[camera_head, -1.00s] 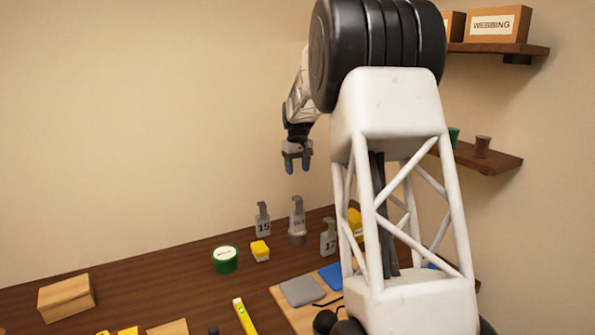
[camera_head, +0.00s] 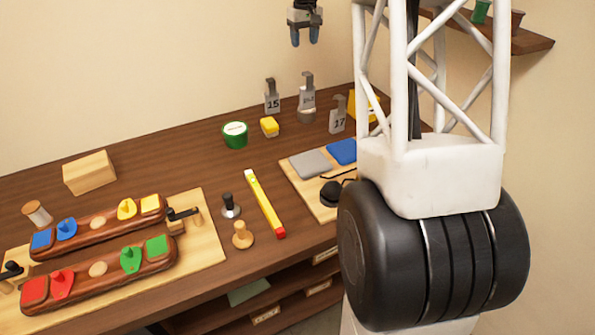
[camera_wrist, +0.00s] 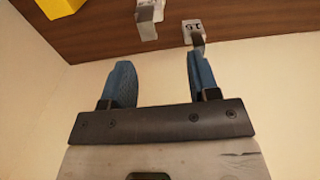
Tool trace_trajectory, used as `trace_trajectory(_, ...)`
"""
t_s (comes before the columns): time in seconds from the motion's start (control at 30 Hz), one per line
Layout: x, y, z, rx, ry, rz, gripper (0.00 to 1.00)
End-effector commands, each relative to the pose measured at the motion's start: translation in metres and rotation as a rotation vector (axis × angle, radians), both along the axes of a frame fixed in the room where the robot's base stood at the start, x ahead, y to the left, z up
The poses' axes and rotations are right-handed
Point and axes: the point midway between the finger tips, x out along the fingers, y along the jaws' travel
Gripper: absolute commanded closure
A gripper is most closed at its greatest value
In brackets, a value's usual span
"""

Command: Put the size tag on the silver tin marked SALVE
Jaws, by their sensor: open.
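My gripper (camera_head: 305,36) is open and empty, high above the back of the table. In the wrist view its two blue fingers (camera_wrist: 161,82) stand apart with only wall between them. A small silver tin (camera_head: 306,116) stands at the back of the table; its marking is too small to read. A grey hooked tag (camera_head: 307,99) stands upright at the tin, on it or just behind; I cannot tell which. A tag marked 15 (camera_head: 272,103) stands to its left and shows upside down in the wrist view (camera_wrist: 193,27). A tag marked 17 (camera_head: 337,122) stands to its right.
A green tin (camera_head: 235,142) and a small yellow block (camera_head: 269,127) stand left of the silver tin. A yellow box (camera_head: 371,105) is behind the 17 tag. Grey (camera_head: 310,164) and blue pads (camera_head: 342,151) lie nearer on a board. A wooden block (camera_head: 89,172) is at left.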

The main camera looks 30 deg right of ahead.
Motion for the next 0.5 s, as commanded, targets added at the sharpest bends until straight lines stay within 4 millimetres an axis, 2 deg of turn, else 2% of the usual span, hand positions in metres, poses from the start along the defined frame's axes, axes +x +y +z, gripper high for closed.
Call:
trace_trajectory(0.2, -0.044, 0.044, 0.022, -0.008, -0.023, 0.001, 0.45)
trace_trajectory(0.5, -0.117, 0.104, 0.043, -0.015, -0.055, -0.003, 0.45)
